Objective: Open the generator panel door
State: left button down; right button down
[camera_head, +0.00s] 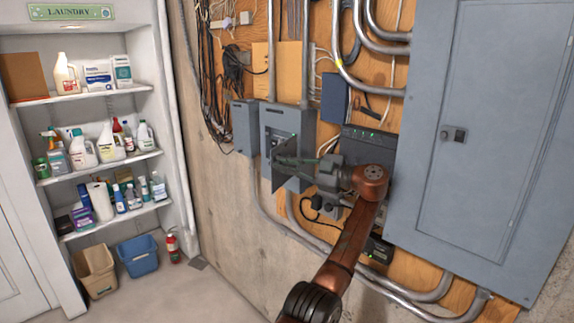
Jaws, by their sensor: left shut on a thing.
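The generator panel (287,119) is a grey box on the plywood backing, near the middle of the camera_head view. Its small dark grey door (291,181) stands out from the box at an angle, partly open. My left gripper (284,161) is shut on the door's edge, with its fingers across the door. The gripper and wrist hide part of the door and the box's lower right side. My right gripper is not in view.
A large grey electrical panel (490,110) with a closed door fills the right. A smaller grey box (243,127) sits left of the generator panel. Metal conduits (400,292) run below. Laundry shelves (107,160), bins (138,257) and a fire extinguisher (172,246) stand left.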

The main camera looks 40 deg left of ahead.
pick_arm(q)
jog(key=shift+d+r, duration=0.2)
jog(key=shift+r, duration=0.05)
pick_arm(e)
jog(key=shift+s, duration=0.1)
pick_arm(q)
jog(key=shift+w, duration=0.1)
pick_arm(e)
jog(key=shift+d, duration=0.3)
pick_arm(q)
jog(key=c, duration=2.1)
grip_release()
jog(key=shift+o, duration=0.7)
jog(key=shift+f, duration=0.15)
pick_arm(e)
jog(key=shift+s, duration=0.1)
